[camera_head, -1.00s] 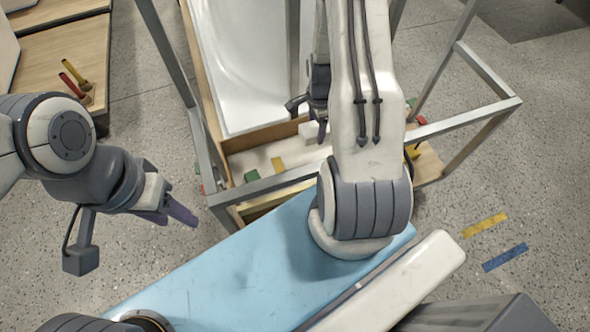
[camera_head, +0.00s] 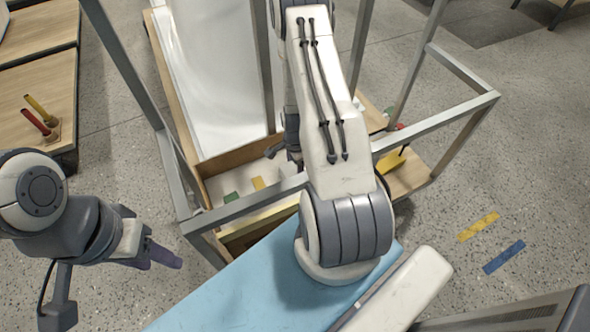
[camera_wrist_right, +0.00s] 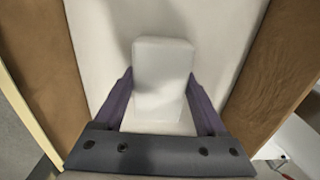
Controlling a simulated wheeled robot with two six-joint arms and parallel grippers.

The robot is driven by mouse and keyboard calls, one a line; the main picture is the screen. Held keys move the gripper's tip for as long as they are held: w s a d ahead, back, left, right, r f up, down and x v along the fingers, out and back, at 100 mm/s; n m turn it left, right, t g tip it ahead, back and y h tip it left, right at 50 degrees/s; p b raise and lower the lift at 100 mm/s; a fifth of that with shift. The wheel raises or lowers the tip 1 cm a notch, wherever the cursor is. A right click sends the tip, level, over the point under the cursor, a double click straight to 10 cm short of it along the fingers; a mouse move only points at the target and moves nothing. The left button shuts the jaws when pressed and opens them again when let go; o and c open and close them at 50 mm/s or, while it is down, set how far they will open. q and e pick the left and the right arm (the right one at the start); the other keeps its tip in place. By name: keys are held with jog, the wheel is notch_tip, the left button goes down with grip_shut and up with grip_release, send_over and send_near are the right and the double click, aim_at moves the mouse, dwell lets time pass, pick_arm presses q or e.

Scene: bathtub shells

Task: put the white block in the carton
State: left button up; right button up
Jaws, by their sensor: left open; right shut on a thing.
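The white block (camera_wrist_right: 163,72) is upright between the purple fingers of my right gripper (camera_wrist_right: 160,88), which is shut on it. In the head view my right gripper (camera_head: 284,150) is mostly hidden behind its own arm, and the block cannot be made out. A brown-walled open box, seemingly the carton (camera_head: 240,153), lies below and around that gripper. In the right wrist view its brown walls (camera_wrist_right: 285,70) stand on both sides of the block, over a pale floor. Whether the block touches the floor is unclear. My left gripper (camera_head: 163,257) is open and empty, well left of the box.
A metal frame (camera_head: 440,125) surrounds the box and a white tub shell (camera_head: 215,75). Green (camera_head: 231,197) and yellow (camera_head: 258,183) pieces lie inside the box. A wooden surface (camera_head: 38,95) with red and yellow tools is at left. Floor at right is mostly clear.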

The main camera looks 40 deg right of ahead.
aim_at(295, 167)
jog(key=shift+f, duration=0.3)
jog(key=o, duration=1.2)
jog(key=shift+o, duration=0.2)
notch_tip(295, 167, up, 12)
jog(key=p, duration=0.3)
jog(key=w+a+r+n, duration=0.3)
jog(key=a+r+n, duration=0.5)
jog(key=a+r, duration=0.3)
jog(key=s+a+r+n, duration=0.4)
jog(key=a+r+n, duration=0.25)
jog(key=a, duration=0.45)
jog(key=s+a+r+n, duration=0.3)
jog(key=s+a+n, duration=0.1)
jog(key=s+n, duration=0.3)
jog(key=s+a+r+n+y, duration=0.1)
jog(key=s+a+r+n, duration=0.3)
jog(key=s+n, duration=0.2)
jog(key=shift+s+a+r+n, duration=0.25)
jog(key=shift+s+a+n, duration=0.15)
jog(key=shift+s, duration=0.75)
